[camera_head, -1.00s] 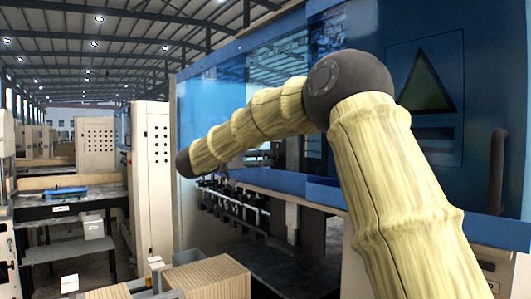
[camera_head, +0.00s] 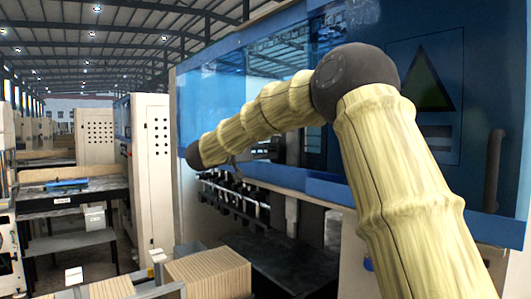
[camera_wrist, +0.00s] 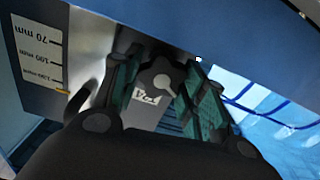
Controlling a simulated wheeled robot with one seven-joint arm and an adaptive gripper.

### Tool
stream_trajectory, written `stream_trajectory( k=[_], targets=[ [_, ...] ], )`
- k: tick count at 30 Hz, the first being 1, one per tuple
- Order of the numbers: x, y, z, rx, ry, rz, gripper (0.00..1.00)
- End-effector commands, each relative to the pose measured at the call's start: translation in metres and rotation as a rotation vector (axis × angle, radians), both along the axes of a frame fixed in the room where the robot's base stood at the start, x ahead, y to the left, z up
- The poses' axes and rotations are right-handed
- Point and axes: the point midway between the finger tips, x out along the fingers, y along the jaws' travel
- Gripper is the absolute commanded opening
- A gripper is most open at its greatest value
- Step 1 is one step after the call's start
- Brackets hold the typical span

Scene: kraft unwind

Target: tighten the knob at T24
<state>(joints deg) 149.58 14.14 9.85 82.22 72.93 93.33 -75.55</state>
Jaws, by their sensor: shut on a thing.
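In the wrist view a dark lobed knob (camera_wrist: 158,76) with a grey pointer-like bar sits in front of a pale label (camera_wrist: 146,97). The label's marking is upside down and looks like T24. The fingertips are dim, so the exact contact is hard to see. In the head view my arm reaches left to the blue machine, and its dark end joint hides the gripper and knob.
The blue machine front (camera_head: 300,180) runs along the right, with a row of dark fittings (camera_head: 232,195) under its edge. A scale plate (camera_wrist: 38,55) with mm markings is at the wrist view's left. Brown stacked cardboard (camera_head: 208,275) stands low in front. A table (camera_head: 75,198) is at left.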

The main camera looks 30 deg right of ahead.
Motion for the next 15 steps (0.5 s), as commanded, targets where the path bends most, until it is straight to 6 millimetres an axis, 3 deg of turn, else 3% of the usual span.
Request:
stream_trajectory(
  k=[15],
  targets=[
    [-0.0001, -0.002, -0.0059, 0.019, -0.218, -0.002, 0.18]
  ],
)
